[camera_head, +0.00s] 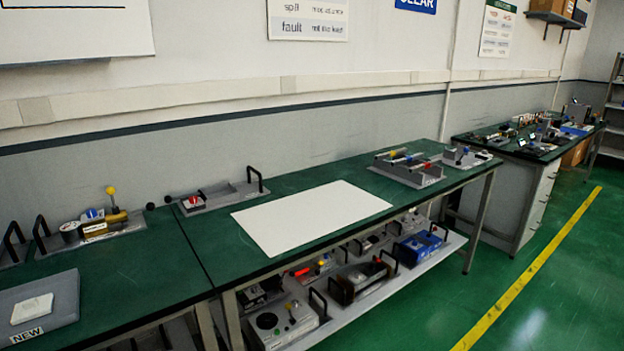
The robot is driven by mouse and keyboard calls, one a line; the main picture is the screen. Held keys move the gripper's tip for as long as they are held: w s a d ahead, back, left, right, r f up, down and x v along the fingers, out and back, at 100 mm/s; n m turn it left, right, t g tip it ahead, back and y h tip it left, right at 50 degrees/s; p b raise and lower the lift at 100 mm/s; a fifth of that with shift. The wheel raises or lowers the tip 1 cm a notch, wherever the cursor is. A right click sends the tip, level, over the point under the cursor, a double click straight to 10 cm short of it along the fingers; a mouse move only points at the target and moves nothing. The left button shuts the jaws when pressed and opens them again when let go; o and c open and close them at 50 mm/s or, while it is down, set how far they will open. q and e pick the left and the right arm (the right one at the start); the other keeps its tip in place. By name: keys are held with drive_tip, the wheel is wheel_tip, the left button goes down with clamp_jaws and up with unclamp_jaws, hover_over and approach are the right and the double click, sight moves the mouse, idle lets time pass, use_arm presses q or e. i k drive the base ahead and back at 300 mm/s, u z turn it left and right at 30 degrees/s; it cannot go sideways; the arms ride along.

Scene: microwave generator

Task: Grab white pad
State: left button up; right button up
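A large flat white sheet (310,214) lies on the middle green-topped table (215,250), near its front edge. A small white pad (32,308) lies on a grey tray (64,296) at the lower left, just behind a label reading "NEW" (27,336). I cannot tell from the picture which of the two the task calls the white pad. Neither of my grippers is in view, and nothing covers either white piece.
A lower shelf (385,290) holds several devices. Another bench (530,150) stands at the right. Green floor (570,290) is clear at the lower right.

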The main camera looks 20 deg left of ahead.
sight(32, 308)
drive_tip(key=u, duration=0.95)
drive_tip(key=i, duration=0.95)
drive_tip(key=u, duration=0.85)
